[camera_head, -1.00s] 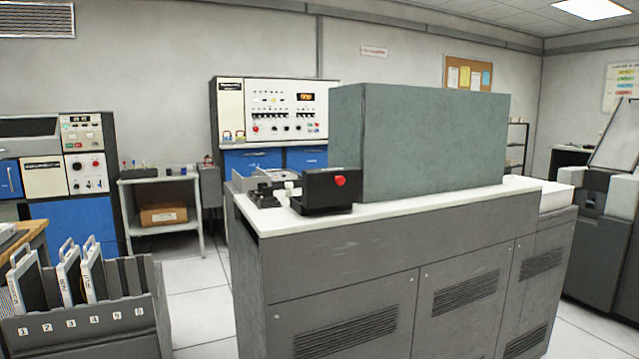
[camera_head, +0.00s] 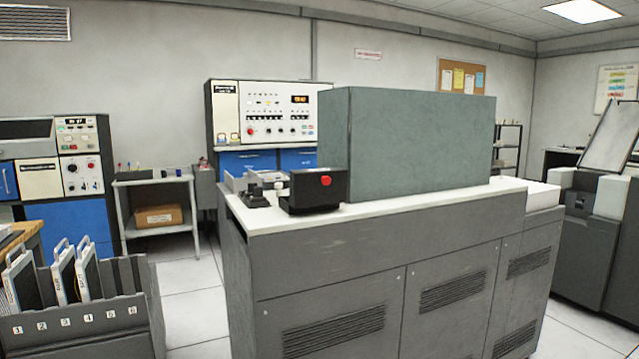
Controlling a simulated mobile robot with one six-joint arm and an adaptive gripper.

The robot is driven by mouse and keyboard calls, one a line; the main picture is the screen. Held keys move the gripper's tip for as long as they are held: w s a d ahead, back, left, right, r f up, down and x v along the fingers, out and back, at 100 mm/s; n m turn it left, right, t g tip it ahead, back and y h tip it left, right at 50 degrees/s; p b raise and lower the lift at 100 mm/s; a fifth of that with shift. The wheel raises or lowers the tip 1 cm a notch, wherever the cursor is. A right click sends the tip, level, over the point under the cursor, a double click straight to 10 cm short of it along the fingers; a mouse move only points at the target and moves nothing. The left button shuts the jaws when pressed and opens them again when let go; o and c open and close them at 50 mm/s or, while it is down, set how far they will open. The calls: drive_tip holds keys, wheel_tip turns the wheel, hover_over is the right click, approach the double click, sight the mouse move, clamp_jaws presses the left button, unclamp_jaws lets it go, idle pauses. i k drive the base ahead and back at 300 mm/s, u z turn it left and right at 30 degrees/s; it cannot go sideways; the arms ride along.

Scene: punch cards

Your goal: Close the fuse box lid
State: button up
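No fuse box with a lid can be clearly made out. A small black box (camera_head: 313,193) with a red round button on its side stands on the near end of the white counter top. A dark grey box (camera_head: 206,190) is partly hidden between the small table and the counter; I cannot tell whether it has a lid. My gripper is not in view.
A long grey cabinet (camera_head: 335,290) fills the middle, with a large grey-green housing (camera_head: 410,140) on top. A numbered rack (camera_head: 80,325) stands at lower left. A small table (camera_head: 155,181) stands behind. Floor (camera_head: 190,277) is free between rack and cabinet.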

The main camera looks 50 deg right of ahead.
sight(318, 186)
drive_tip(key=u, duration=0.1)
drive_tip(key=k, duration=1.4)
drive_tip(key=z, duration=1.5)
drive_tip(key=i, duration=0.5)
drive_tip(key=u, duration=0.15)
